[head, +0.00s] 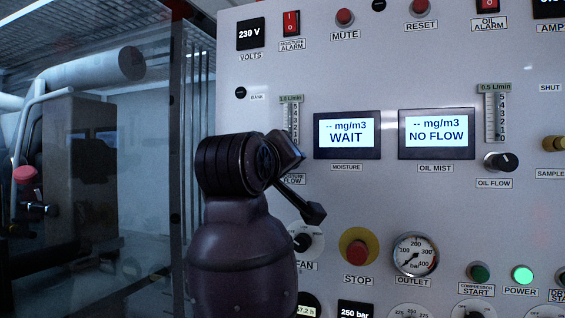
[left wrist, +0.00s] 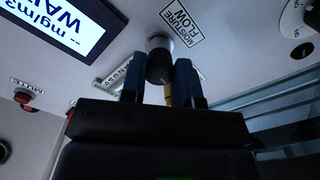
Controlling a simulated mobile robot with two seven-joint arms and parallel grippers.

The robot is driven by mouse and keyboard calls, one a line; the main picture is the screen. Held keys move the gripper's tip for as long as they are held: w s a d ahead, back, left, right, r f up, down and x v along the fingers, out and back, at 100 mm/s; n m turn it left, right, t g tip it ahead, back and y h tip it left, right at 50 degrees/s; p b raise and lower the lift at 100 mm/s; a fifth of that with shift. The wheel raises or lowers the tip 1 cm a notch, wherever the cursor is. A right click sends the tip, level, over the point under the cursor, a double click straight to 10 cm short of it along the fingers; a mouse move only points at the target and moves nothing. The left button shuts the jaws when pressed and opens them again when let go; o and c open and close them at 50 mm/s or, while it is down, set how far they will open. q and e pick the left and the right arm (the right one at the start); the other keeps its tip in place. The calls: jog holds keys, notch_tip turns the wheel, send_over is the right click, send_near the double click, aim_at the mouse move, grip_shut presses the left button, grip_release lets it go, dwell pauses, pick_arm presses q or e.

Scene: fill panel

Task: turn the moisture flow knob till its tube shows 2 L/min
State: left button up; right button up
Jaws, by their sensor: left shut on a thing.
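The moisture flow knob (left wrist: 159,58) is a dark round knob with a lighter base in the left wrist view. My left gripper (left wrist: 160,76) is shut on it, with one blue finger on each side. In the head view my left arm covers the knob and the gripper's fingers. The moisture flow tube (head: 290,122) rises just above my arm, under a green tag that appears to read 1.0 L/min. Its lower part is hidden and its level is too small to read. My right gripper is in neither view.
The moisture display (head: 346,132) reads WAIT and the oil mist display (head: 436,129) reads NO FLOW. The oil flow knob (head: 501,161) and its tube (head: 495,116) are at the right. The red stop button (head: 358,252) and outlet gauge (head: 415,255) sit lower right of my arm.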

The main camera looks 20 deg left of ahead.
pick_arm(q)
jog(key=shift+n, duration=0.4)
jog(key=o, duration=0.9)
jog(key=shift+s, duration=0.1)
jog(key=s+b, duration=0.1)
jog(key=s, duration=0.4)
jog(key=s+b, duration=0.1)
jog(key=s, duration=0.4)
jog(key=shift+s+a, duration=0.2)
jog(key=shift+s, duration=0.15)
